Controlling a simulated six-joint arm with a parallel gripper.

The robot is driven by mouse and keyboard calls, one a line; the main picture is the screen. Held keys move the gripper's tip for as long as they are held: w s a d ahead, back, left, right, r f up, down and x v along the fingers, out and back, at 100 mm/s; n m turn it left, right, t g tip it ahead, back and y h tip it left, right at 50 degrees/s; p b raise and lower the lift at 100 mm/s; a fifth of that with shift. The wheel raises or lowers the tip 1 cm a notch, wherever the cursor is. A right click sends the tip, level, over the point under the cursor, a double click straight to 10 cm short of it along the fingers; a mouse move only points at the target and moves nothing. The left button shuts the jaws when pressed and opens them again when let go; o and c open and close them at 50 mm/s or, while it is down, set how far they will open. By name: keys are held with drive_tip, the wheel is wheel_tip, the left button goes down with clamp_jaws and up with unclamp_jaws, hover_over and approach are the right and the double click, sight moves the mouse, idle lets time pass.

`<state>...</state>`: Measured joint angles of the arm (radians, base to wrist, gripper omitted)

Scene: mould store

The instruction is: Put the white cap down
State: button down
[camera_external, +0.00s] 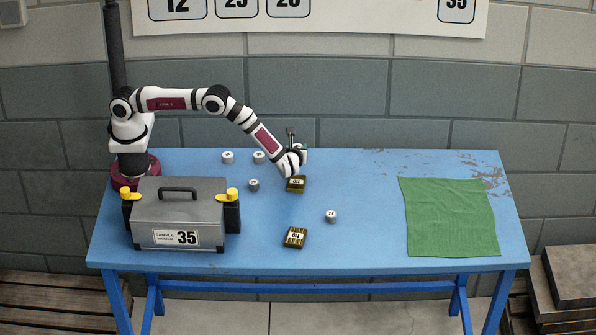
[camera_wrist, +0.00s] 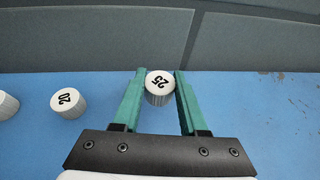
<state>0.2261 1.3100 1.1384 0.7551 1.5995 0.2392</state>
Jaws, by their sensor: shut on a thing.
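My gripper (camera_wrist: 160,74) is shut on a white cap (camera_wrist: 158,86) marked 25, with a green finger on each side of it. The cap's numbered top faces the camera in the wrist view. In the camera_external view my gripper (camera_external: 297,151) is over the back middle of the blue table, and the white cap (camera_external: 303,154) shows partly beside it. I cannot tell whether the cap touches the table. Another white cap (camera_wrist: 68,102), marked 20, stands to the left in the wrist view.
Other caps stand at the back (camera_external: 228,157), nearer the middle (camera_external: 253,185) and towards the front (camera_external: 330,216). Two dark-gold blocks lie below my gripper (camera_external: 296,185) and in front (camera_external: 294,238). A grey mould case (camera_external: 180,210) stands left; a green cloth (camera_external: 450,218) lies right.

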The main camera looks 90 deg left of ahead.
drive_tip(key=shift+f, duration=1.45)
drive_tip(key=shift+c, duration=2.2)
unclamp_jaws()
drive_tip(key=shift+f, duration=0.15)
